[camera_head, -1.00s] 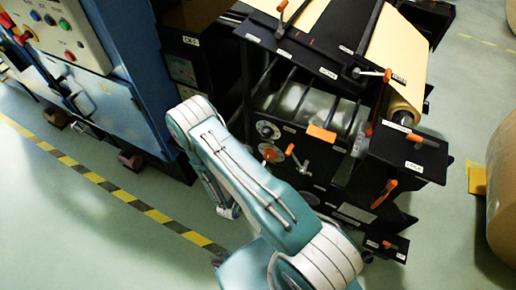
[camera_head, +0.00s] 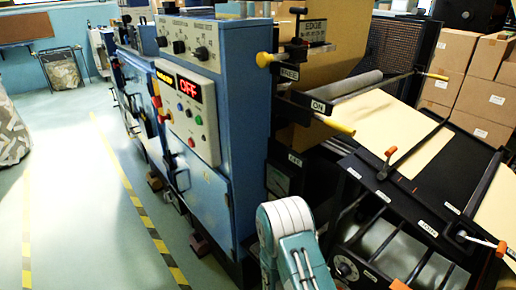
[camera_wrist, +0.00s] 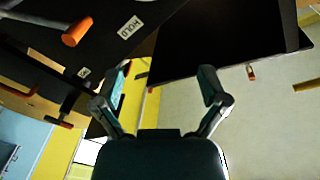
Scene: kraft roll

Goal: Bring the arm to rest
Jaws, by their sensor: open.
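My gripper (camera_wrist: 168,92) shows in the wrist view with its two fingers spread apart and nothing between them. Dark machine panels, one with a label reading HOLD (camera_wrist: 130,27), fill the upper part of that view beyond the fingers. In the head view my arm (camera_head: 290,240) shows at the bottom, folded in front of the black roll machine (camera_head: 400,215). The gripper itself is out of sight in the head view.
A blue cabinet (camera_head: 235,100) with a control panel and a red OFF display (camera_head: 189,89) stands left of my arm. Kraft paper (camera_head: 390,130) runs over the machine at right. Cardboard boxes (camera_head: 480,90) are stacked behind. Open floor (camera_head: 70,200) lies at left, with striped tape.

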